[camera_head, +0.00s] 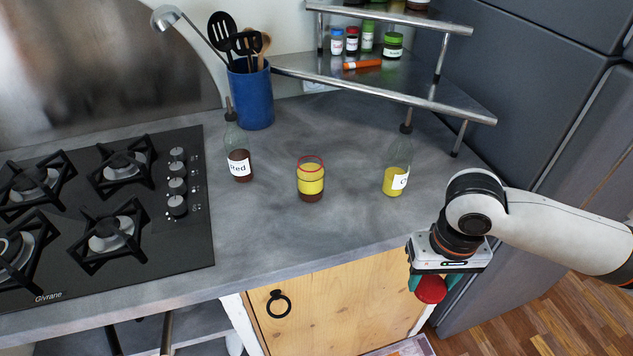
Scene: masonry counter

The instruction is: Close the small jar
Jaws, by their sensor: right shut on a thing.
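The small jar (311,182) stands upright on the grey counter, between two bottles. It is glass with a yellow label, dark contents at the bottom and a red rim at its open top. My right gripper (432,287) is to the right of the jar and lower in the picture, past the counter's front edge. It is shut on a round red lid (431,290), which shows between its green fingertips. The lid is apart from the jar. My left gripper is not in view.
A bottle with dark contents (239,163) stands left of the jar, and an oil bottle (397,172) stands right of it. A blue utensil holder (252,97) and a metal shelf (400,85) are behind. A gas hob (190,245) is at left. Counter in front of the jar is clear.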

